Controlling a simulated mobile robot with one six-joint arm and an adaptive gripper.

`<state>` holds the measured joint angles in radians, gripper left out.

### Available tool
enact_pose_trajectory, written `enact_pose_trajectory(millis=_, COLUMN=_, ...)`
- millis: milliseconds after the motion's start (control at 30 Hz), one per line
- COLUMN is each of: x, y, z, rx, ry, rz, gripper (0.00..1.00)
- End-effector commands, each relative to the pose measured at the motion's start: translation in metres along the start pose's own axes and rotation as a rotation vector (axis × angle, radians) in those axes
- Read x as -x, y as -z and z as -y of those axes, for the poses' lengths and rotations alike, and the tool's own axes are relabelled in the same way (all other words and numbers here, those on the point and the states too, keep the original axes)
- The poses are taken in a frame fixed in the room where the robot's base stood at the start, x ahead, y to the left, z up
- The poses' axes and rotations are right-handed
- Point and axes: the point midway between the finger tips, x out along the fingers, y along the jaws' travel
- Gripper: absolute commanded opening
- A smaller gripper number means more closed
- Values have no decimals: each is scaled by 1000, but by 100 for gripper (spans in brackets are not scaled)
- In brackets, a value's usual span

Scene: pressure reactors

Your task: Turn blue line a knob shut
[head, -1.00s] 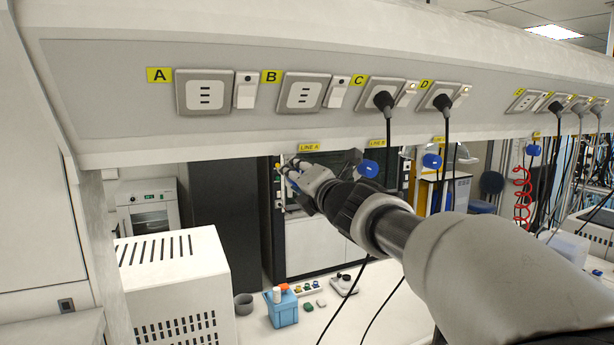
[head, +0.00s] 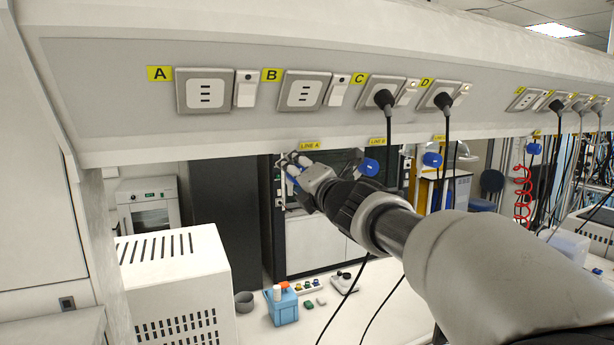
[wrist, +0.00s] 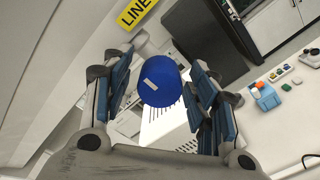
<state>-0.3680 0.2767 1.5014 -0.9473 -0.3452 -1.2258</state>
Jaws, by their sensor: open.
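The blue line A knob (wrist: 160,82) is a round blue cap with a white mark on its face, seen in the wrist view. It hangs under the shelf edge by the yellow LINE A label (head: 309,146). My gripper (wrist: 157,95) is open, with one finger on each side of the knob and a visible gap to each in the picture. In the head view my gripper (head: 293,168) is just below the label and mostly hides the knob; only a bit of blue shows between the fingers.
The blue line B knob (head: 369,166) is close to the right of my gripper, with another blue knob (head: 432,160) beyond. A blue container (head: 282,308) and a white vented box (head: 178,290) stand on the bench below.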

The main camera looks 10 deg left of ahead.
Motion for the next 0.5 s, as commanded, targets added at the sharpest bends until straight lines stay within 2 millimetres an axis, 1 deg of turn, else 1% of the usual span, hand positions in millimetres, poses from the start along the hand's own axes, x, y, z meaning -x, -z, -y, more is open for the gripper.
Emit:
enact_pose_trajectory(millis=233, x=0, y=0, z=0, rx=1, ry=0, rz=0, gripper=54)
enact_pose_trajectory(millis=300, x=3, y=-1, z=-1, rx=1, ry=-1, rz=1, gripper=54)
enact_pose_trajectory(millis=367, x=8, y=-1, z=-1, rx=2, ry=-1, rz=1, gripper=54)
enact_pose_trajectory(millis=467, x=23, y=-1, z=-1, rx=0, ry=0, rz=2, gripper=54)
enact_pose_trajectory(millis=500, x=32, y=-1, z=-1, rx=0, ry=0, rz=2, gripper=54)
